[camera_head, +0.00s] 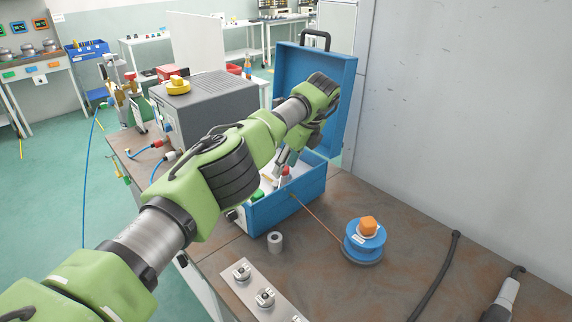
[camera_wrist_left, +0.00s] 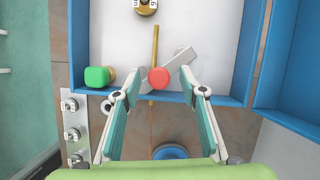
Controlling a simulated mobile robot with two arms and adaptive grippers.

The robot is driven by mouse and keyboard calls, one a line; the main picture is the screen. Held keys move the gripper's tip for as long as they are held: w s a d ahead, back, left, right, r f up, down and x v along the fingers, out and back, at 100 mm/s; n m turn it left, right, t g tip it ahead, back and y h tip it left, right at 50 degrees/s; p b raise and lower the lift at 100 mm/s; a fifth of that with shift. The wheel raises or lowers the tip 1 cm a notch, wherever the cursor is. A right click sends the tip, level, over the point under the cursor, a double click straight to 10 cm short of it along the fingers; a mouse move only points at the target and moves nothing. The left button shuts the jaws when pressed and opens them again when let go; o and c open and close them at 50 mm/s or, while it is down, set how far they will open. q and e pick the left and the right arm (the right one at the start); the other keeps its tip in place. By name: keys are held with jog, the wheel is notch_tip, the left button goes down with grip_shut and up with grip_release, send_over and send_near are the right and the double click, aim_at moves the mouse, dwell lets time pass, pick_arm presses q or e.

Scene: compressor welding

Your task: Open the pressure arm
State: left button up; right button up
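The blue machine box (camera_head: 290,205) stands on the bench with its lid (camera_head: 345,110) raised. In the left wrist view, a grey metal arm (camera_wrist_left: 181,57), apparently the pressure arm, lies at a slant over a brass-coloured wire (camera_wrist_left: 155,42) near the box's front wall. A red knob (camera_wrist_left: 159,77) is at its lower end; it also shows in the head view (camera_head: 286,172). A green knob (camera_wrist_left: 97,76) is to the left. My left gripper (camera_head: 285,160) points down into the box. Its fingers (camera_wrist_left: 161,80) are open, one on each side of the red knob, and hold nothing. My right gripper is not in view.
A blue spool (camera_head: 364,241) with an orange top feeds a copper wire (camera_head: 322,218) to the box. A small grey ring (camera_head: 275,241) and a metal plate with fittings (camera_head: 253,286) lie in front. A grey unit (camera_head: 207,100) stands behind my arm. A wall rises at right.

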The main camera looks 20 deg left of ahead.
pick_arm(q)
jog(key=shift+d+r, duration=0.1)
jog(key=shift+r, duration=0.1)
jog(key=v, duration=1.1)
jog(key=shift+r, duration=0.3)
jog(key=shift+s+f, duration=0.15)
jog(key=shift+s, duration=0.05)
